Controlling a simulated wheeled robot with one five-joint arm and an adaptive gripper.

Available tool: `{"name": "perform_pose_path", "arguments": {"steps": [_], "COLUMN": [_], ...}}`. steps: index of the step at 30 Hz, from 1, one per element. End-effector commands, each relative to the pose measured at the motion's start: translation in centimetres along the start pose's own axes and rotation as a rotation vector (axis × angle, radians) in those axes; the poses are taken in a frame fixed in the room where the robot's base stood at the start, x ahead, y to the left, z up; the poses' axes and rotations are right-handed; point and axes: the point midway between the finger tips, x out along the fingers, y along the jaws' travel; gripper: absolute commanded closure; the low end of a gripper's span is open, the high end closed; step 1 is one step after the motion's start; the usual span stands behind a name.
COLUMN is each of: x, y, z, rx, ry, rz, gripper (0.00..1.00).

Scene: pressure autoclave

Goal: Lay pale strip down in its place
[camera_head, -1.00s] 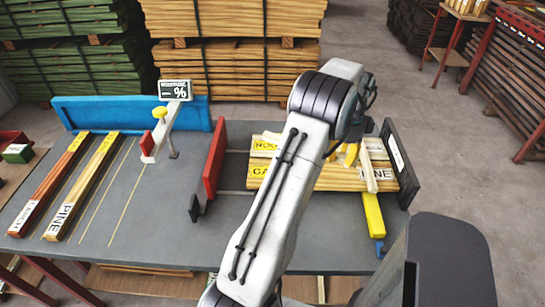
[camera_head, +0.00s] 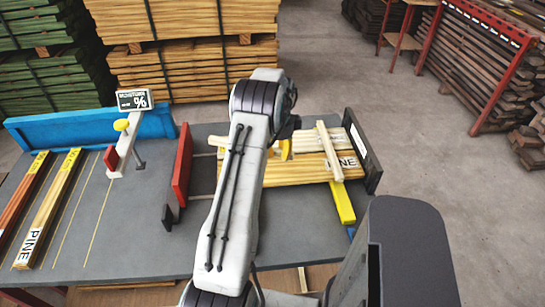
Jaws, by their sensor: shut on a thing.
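My gripper (camera_head: 284,150) is low over the stack of boards (camera_head: 310,171), mostly hidden behind my own arm; only a yellow part shows. It is shut on a pale strip, and my arm hides that strip and its contact with the boards. Another pale strip (camera_head: 329,150) lies crosswise on the boards near their right end, to the right of my gripper and apart from it. The boards lie side by side, one labelled PINE.
A black end plate (camera_head: 363,150) stands at the right of the stack and a red plate (camera_head: 182,165) at its left. A yellow bar (camera_head: 342,203) lies in front. Labelled boards (camera_head: 48,210) and a post with a sign (camera_head: 127,145) are at the left of the grey table (camera_head: 120,235).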

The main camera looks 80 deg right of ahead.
Motion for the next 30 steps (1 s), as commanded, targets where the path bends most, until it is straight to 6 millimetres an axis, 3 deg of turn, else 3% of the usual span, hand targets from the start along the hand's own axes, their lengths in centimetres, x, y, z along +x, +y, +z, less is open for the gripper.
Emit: {"name": "perform_pose_path", "arguments": {"steps": [9, 14, 23, 30], "x": [1.3, 1.8, 4.8, 5.0], "y": [-0.7, -0.7, -0.7, -0.7], "z": [2.1, 2.1, 2.1, 2.1], "rx": [0.0, 0.001, 0.001, 0.001], "ry": [0.0, 0.0, 0.0, 0.0], "rz": [-0.001, 0.002, 0.001, -0.001], "gripper": [1.0, 1.0, 1.0, 1.0]}}
